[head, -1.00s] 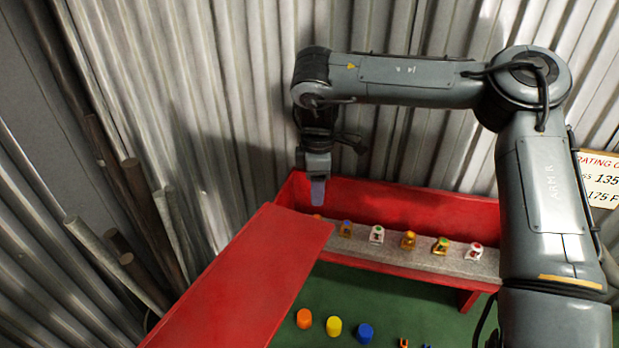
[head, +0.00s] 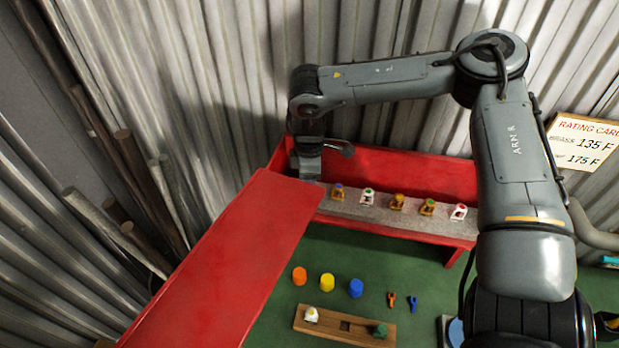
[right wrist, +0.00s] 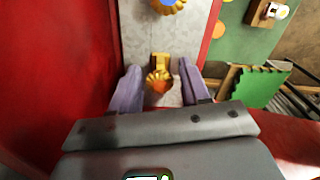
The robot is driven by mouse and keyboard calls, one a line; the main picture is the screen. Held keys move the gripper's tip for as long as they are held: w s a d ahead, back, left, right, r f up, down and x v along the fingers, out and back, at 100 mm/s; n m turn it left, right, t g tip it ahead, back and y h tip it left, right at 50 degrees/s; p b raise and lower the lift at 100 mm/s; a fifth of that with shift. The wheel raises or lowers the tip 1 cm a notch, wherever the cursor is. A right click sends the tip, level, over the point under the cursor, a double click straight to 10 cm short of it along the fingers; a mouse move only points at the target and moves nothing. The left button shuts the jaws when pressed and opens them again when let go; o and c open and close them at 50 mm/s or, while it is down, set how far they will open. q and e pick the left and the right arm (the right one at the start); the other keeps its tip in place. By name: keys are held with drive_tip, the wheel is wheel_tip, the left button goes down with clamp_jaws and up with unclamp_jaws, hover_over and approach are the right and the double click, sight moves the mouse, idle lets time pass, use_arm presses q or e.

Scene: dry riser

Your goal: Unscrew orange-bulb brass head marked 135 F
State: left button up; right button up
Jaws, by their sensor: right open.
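My right gripper (head: 310,172) is lowered at the left end of the grey shelf in the red cabinet, partly behind the red panel. In the right wrist view, it (right wrist: 158,88) is open, with its purple-grey fingers on either side of a brass head with an orange bulb (right wrist: 158,80). Contact with it is not visible. This head is hidden in the head view. Farther right on the shelf stand a brass head with a purple bulb (head: 338,192), another brass head (head: 396,201), a brass head with green (head: 427,207) and white heads (head: 367,197). My left gripper is not in view.
The sloping red panel (head: 230,260) stands close left of the gripper. Orange (head: 299,276), yellow (head: 327,282) and blue (head: 355,287) caps sit on the green surface. A wooden block (head: 340,326) lies in front.

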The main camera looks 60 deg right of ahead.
clamp_jaws()
drive_tip(key=n, duration=0.4)
drive_tip(key=shift+r, duration=0.1)
drive_tip(key=shift+n, duration=0.8)
